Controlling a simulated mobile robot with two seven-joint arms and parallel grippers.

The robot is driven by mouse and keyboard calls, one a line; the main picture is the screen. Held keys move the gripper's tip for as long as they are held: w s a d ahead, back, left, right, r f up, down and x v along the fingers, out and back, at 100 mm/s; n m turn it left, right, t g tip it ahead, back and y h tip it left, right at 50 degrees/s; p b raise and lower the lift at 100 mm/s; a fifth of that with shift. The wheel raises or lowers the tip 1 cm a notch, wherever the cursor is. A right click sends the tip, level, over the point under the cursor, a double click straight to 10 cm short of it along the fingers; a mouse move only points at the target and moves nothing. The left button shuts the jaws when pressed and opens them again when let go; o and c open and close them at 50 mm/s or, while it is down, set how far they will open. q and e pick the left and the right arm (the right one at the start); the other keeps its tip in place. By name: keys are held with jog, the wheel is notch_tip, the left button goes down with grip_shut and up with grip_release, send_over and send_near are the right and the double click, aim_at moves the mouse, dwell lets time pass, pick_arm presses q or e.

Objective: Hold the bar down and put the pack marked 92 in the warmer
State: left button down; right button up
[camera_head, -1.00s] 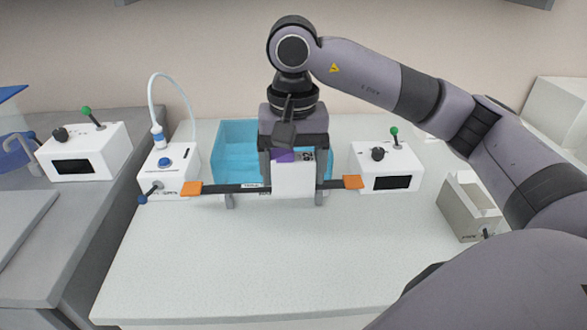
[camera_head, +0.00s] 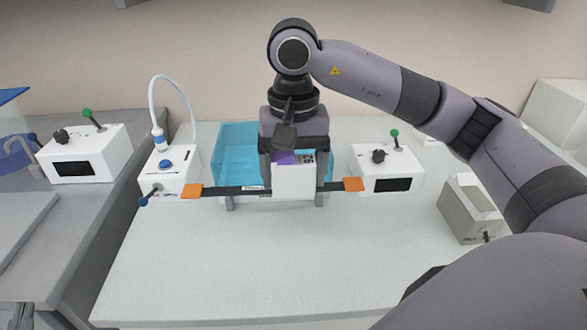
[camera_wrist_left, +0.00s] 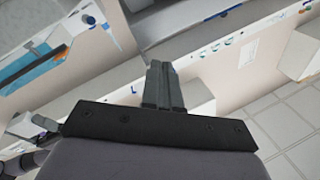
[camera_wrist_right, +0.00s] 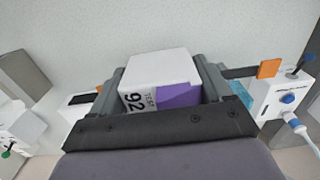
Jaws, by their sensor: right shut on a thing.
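The pack marked 92 (camera_wrist_right: 163,84) is a white and purple box; its printed number shows in the right wrist view. My right gripper (camera_wrist_right: 164,88) is shut on it, one finger on each side. In the head view the pack (camera_head: 294,182) hangs upright below the right gripper (camera_head: 294,168), in front of a black bar (camera_head: 240,190) with orange ends. The pack hides the bar's middle. An open blue bin (camera_head: 232,150) stands behind the bar; I cannot tell whether it is the warmer.
White boxes with dark windows and green-knobbed levers stand at left (camera_head: 100,145) and right (camera_head: 400,165) of the bin. A white unit (camera_head: 165,175) with a hose is at the bar's left end. A grey box (camera_head: 470,210) stands at right. The front table is clear.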

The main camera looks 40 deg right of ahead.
pick_arm(q)
jog(key=w+d+r+n+h, duration=0.2)
jog(key=w+d+r, duration=0.75)
jog(key=d, duration=0.25)
jog(key=shift+w+d+f+n+g+y, duration=0.15)
jog(key=shift+w+d+f+g, duration=0.2)
jog(key=shift+d+g, duration=1.85)
jog(key=shift+w+d+f+n+g+y, duration=0.1)
jog(key=shift+w+d+f+g, duration=0.3)
jog(key=shift+d, duration=3.55)
jog(key=shift+w+d+f+n+g+y, duration=0.25)
jog(key=shift+d+g, duration=1.15)
jog(key=shift+d, duration=1.65)
jog(key=shift+f, duration=0.1)
